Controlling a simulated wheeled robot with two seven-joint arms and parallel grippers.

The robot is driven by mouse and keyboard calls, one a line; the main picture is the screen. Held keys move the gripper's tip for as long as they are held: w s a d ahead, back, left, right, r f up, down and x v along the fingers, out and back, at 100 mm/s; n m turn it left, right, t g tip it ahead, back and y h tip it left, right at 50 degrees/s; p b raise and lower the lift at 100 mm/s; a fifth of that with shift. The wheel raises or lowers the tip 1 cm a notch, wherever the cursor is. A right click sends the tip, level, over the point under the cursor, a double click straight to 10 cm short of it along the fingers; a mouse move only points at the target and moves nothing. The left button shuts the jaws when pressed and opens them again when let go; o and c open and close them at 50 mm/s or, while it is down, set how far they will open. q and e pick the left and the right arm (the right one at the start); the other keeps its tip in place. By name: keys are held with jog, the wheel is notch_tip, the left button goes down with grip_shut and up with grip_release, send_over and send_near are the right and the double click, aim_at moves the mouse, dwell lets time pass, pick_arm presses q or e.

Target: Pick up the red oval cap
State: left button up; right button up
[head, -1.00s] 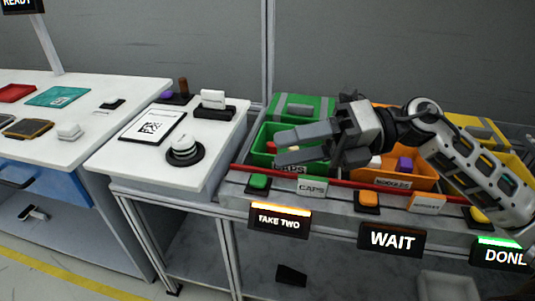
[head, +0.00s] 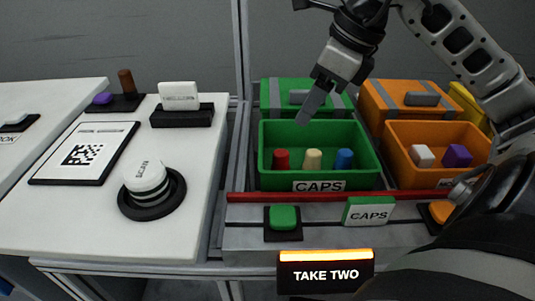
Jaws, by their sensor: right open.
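The red cap (head: 281,158) stands upright at the left inside the green bin (head: 369,172) labelled CAPS, in the head view. Its top outline is too small to tell if it is oval. A cream cap (head: 313,158) and a blue cap (head: 344,159) stand in a row to its right. My right gripper (head: 310,108) hangs over the back of the green bin, fingers pointing down, above and a little right of the red cap. It is open and holds nothing; its fingers overlap in this view. My left gripper is not in view.
A red bar (head: 290,197) runs along the front of the bins. An orange bin (head: 398,172) with a white and a purple piece is at right. Green lid (head: 270,97) stands behind. At left, a white table holds a scan button (head: 147,178) and a code card (head: 85,152).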

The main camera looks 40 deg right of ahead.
send_near(282, 152)
jog(key=x, duration=0.4)
jog(key=shift+a+f, duration=0.2)
jog(key=shift+f, duration=0.15)
jog(key=shift+x, duration=2.95)
jog(key=shift+w+d, duration=0.1)
jog(key=shift+d, duration=0.05)
jog(key=c, duration=1.1)
